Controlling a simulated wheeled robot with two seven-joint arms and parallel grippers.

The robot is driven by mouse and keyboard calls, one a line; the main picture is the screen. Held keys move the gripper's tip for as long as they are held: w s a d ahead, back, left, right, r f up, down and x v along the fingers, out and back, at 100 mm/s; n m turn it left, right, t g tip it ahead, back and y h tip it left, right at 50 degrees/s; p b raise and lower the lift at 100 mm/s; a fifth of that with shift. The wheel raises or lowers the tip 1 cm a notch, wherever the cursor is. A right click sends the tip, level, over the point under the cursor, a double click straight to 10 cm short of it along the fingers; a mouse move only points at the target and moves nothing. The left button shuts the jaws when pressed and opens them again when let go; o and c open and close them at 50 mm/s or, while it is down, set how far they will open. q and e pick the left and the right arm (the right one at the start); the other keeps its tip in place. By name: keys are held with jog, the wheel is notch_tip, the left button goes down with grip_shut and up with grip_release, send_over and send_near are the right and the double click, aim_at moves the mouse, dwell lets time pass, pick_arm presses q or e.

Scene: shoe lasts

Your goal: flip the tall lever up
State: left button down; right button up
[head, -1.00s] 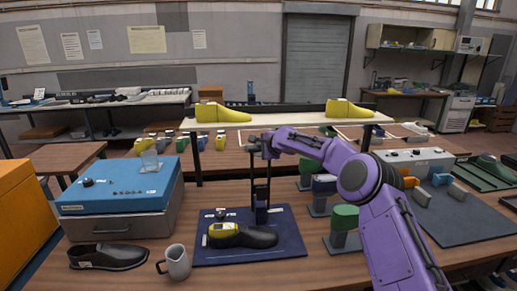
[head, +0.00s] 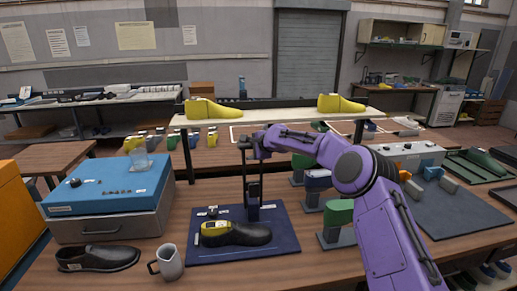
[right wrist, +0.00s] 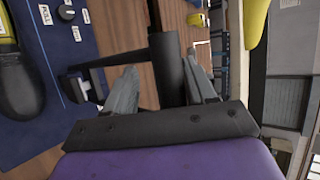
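The tall lever (head: 253,188) is a dark upright on a stand at the back of the blue mat (head: 285,238). My right gripper (head: 248,145) is at the top of the upright. In the right wrist view, my right gripper (right wrist: 163,88) has its two grey fingers apart, one on each side of a thick black post (right wrist: 168,70). The post looks close to the right finger; I cannot tell whether it touches. A black shoe with a yellow last (head: 235,235) lies on the mat in front of the lever. My left gripper is not in view.
A blue box (head: 100,190) on a grey drawer unit stands at the left. A grey mug (head: 169,262) and a black shoe (head: 97,258) are in front of it. Green and blue blocks on stands (head: 338,215) are right of the mat. A raised shelf (head: 285,118) with yellow lasts is behind.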

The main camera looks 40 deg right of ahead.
jog(key=b+v, duration=0.3)
jog(key=v, duration=0.7)
jog(key=shift+d, duration=0.1)
jog(key=shift+s, duration=0.1)
